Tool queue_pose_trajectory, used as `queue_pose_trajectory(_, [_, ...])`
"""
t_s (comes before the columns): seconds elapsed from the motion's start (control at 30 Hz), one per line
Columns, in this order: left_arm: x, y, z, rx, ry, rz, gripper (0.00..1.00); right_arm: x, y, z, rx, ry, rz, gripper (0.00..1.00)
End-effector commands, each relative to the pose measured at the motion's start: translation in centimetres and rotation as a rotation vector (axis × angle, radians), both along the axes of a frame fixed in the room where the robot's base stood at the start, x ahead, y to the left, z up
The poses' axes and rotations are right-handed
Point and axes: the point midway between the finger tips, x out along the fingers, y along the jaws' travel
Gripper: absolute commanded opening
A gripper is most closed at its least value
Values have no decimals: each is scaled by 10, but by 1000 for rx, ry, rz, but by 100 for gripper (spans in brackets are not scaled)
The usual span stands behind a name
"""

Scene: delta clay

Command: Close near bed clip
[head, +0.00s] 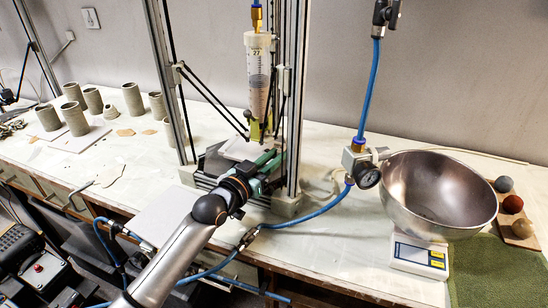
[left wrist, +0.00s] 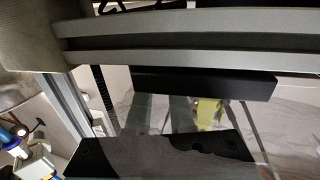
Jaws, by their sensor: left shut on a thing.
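The clay printer's bed (head: 238,149) is a pale plate on a dark base between the upright rails. My left gripper (head: 268,161), with teal fingers, reaches in at the bed's near right edge. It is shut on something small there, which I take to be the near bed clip. The fingers hide the clip in the head view, so I cannot tell its position. In the left wrist view, a black bar (left wrist: 203,83) and a dark plate (left wrist: 160,157) lie close to the camera. The yellow nozzle part (left wrist: 208,113) shows beyond. My right gripper is not in view.
The clay syringe (head: 258,75) hangs above the bed among the delta rods. A blue hose (head: 310,213) with a gauge (head: 367,174) crosses the table at right. A steel bowl (head: 438,190) sits on a scale (head: 419,255). Several clay cylinders (head: 75,119) stand at left.

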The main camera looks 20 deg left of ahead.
Motion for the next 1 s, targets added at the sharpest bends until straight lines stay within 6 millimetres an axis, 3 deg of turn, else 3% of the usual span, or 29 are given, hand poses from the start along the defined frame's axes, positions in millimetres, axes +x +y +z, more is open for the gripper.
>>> queue_pose_trajectory(0.27, [0, 0, 0, 0, 0, 1, 0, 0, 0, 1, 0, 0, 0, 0])
queue_pose_trajectory(0.7, [3, -4, 5, -6, -5, 119, 0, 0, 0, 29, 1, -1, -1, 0])
queue_pose_trajectory(1.0, [3, -4, 2, -1, -4, 135, 0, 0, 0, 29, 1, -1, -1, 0])
